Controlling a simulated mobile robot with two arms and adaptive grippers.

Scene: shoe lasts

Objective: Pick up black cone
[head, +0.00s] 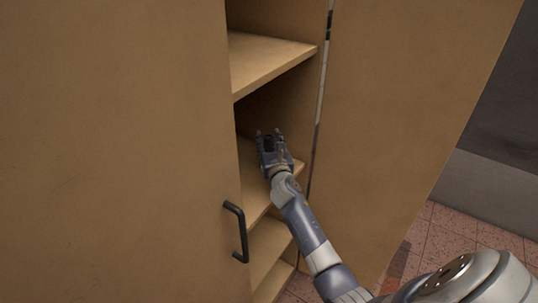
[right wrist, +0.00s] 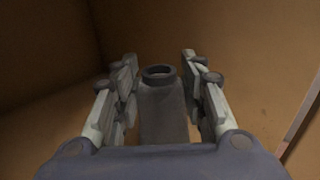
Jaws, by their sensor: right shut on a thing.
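My right gripper (head: 269,135) reaches into the open cabinet, just above a middle shelf. In the right wrist view, the black cone (right wrist: 163,108) stands between the two fingers of this gripper (right wrist: 160,66). It looks dark grey, with a narrow round top that has a dark hollow. The gripper is shut on the cone. The cone's lower part is hidden behind the gripper's body, so I cannot tell whether it touches the shelf. My left gripper is not in view.
The wooden cabinet has an upper shelf (head: 262,62) above my gripper, the middle shelf (head: 254,185) and lower shelves (head: 268,245). A left door (head: 120,150) with a black handle (head: 238,232) and a right panel (head: 400,110) flank the narrow opening. Tiled floor (head: 455,235) shows at the right.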

